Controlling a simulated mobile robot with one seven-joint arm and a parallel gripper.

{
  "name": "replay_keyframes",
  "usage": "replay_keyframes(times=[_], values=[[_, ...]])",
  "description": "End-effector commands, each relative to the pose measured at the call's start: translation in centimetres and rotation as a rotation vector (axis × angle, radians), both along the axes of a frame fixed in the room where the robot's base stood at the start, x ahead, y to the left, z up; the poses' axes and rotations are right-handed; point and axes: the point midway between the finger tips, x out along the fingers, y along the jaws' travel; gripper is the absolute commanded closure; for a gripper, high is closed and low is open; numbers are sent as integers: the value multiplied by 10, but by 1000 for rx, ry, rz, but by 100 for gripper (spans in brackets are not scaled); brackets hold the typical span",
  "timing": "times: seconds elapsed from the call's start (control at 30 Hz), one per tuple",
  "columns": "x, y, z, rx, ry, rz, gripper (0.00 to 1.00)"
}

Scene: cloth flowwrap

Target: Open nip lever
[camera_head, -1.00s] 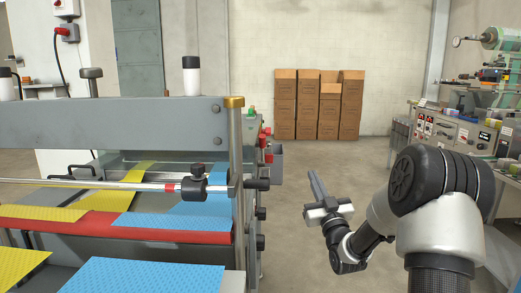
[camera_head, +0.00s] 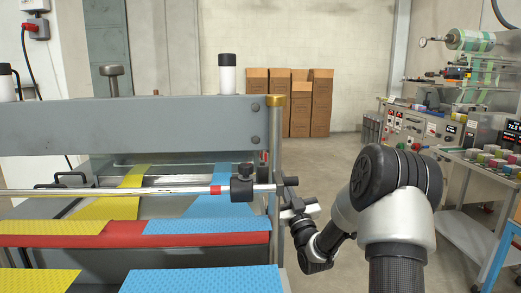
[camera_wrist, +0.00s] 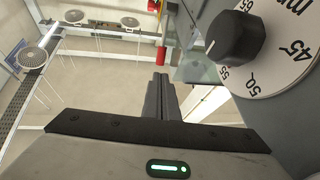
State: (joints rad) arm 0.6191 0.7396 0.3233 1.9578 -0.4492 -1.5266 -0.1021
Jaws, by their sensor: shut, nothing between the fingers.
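The machine has a grey side frame and a top beam (camera_head: 130,125). A steel rod (camera_head: 130,191) crosses its front and carries a black clamp (camera_head: 242,188) and a red band. A black end piece (camera_head: 290,181) sits at the rod's right end. I cannot tell which part is the nip lever. My gripper (camera_wrist: 160,82) is shut and empty in the wrist view. In the head view my gripper (camera_head: 288,197) is just right of the machine's corner post, close to the black end piece; its fingertips are partly hidden there and contact cannot be judged.
A black knob (camera_wrist: 235,37) on a numbered dial (camera_wrist: 285,60) is close on the right in the wrist view. Blue cloth (camera_head: 207,226) and yellow cloth (camera_head: 60,228) lie over a red roller. Cardboard boxes (camera_head: 290,100) stand at the back wall. The floor between is clear.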

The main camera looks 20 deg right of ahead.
Motion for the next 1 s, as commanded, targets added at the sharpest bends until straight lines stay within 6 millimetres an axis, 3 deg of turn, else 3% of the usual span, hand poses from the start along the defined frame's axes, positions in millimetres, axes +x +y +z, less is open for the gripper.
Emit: replay_keyframes(times=[0.57,1.0], values=[[8,1,4,-1,-2,1,100],[86,2,43,0,-3,0,100]])
